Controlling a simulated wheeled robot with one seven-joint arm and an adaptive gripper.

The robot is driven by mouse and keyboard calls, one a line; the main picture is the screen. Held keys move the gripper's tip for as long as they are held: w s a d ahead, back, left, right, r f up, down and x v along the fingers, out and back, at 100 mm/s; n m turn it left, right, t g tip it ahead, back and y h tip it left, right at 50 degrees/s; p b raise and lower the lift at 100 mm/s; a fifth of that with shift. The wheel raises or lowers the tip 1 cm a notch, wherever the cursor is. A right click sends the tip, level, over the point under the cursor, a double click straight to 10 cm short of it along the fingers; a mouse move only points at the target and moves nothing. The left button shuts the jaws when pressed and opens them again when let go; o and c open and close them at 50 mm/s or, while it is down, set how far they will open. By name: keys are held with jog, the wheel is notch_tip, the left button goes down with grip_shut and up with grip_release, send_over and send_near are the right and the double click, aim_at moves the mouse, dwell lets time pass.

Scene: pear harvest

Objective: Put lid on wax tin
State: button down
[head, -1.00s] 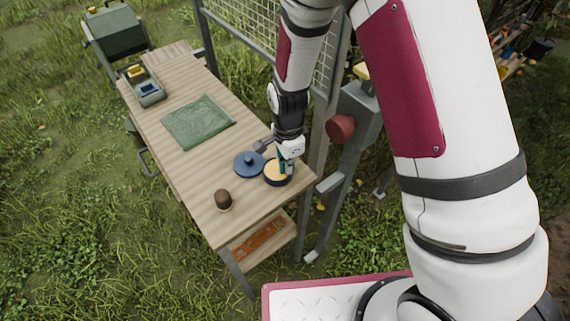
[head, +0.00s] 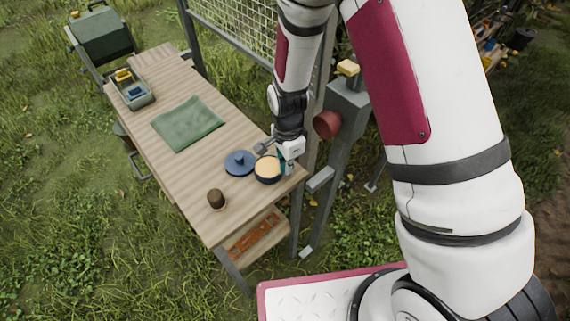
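The wax tin (head: 267,170) is a dark round tin with pale yellow wax showing in its open top. It stands on the wooden table near the right end. The blue lid (head: 240,163) lies flat just left of the tin, knob up, close to its rim. My gripper (head: 285,167) points down at the tin's right side, near the table's right edge. Its fingers are small and partly hidden, so I cannot tell whether they touch the tin or how far apart they are.
A brown-topped brush or knob (head: 216,199) stands at the table's front. A green cloth (head: 188,123) and a grey tray (head: 133,92) with yellow and blue items lie farther back. A post with a red round part (head: 327,125) stands close right of my gripper.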

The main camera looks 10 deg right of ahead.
jog(key=shift+s+d+p, duration=0.2)
jog(key=shift+s+d, duration=0.05)
jog(key=shift+d, duration=0.3)
jog(key=shift+s+d+p, duration=0.15)
jog(key=shift+s+d, duration=0.1)
jog(key=shift+d, duration=0.25)
